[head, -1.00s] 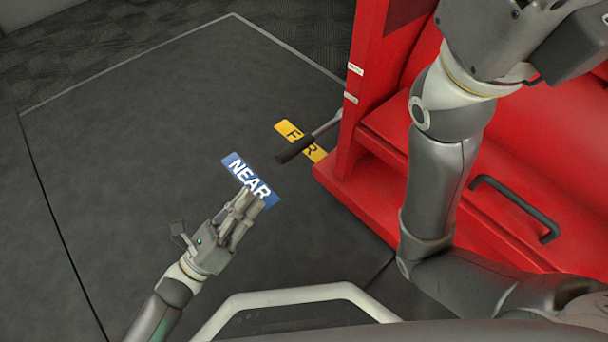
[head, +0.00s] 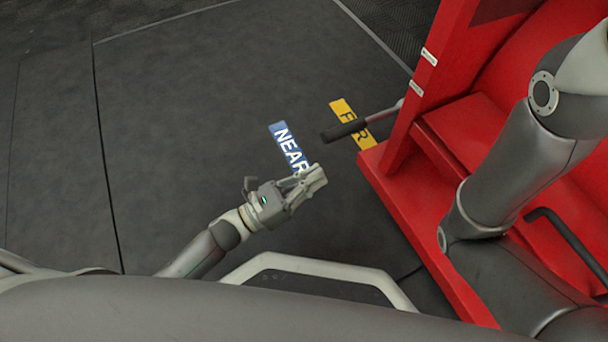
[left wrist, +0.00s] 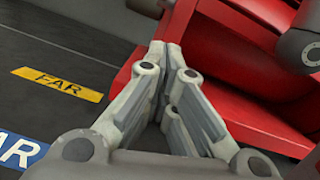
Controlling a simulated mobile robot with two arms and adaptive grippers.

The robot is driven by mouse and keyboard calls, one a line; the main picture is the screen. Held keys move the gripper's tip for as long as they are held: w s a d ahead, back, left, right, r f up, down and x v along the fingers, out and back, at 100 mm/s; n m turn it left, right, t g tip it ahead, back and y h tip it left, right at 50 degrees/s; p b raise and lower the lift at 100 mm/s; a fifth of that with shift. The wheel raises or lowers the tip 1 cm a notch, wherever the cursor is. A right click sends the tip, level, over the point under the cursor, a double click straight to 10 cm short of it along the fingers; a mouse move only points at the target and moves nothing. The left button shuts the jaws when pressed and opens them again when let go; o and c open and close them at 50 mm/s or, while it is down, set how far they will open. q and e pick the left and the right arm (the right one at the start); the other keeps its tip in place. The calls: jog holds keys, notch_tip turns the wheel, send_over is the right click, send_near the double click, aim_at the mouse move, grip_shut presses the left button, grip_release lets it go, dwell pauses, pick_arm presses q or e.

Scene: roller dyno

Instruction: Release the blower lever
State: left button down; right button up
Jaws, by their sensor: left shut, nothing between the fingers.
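The blower lever (head: 345,130) has a black grip on a metal rod and sticks out left from the red machine, over the yellow FAR label. My left gripper (head: 318,175) is shut and empty, below and left of the lever's grip in the head view and apart from it in the picture. It covers the lower end of the blue NEAR label. In the left wrist view its fingertips (left wrist: 165,48) meet in front of the red machine, and I cannot make out the lever there. My right gripper is outside both views; only my right arm shows.
The yellow FAR label (head: 362,138) and blue NEAR label (head: 284,139) lie on the dark floor mat (head: 190,110). The red machine (head: 400,190) stands at the right, with a black bar handle (head: 565,238) low on it. The mat left of the labels is clear.

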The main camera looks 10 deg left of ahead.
pick_arm(q)
jog(key=w+d+r+p, duration=0.3)
jog(key=w+r, duration=0.1)
jog(key=r, duration=0.1)
jog(key=shift+d+r, duration=0.15)
jog(key=shift+d, duration=0.2)
jog(key=shift+p, duration=0.35)
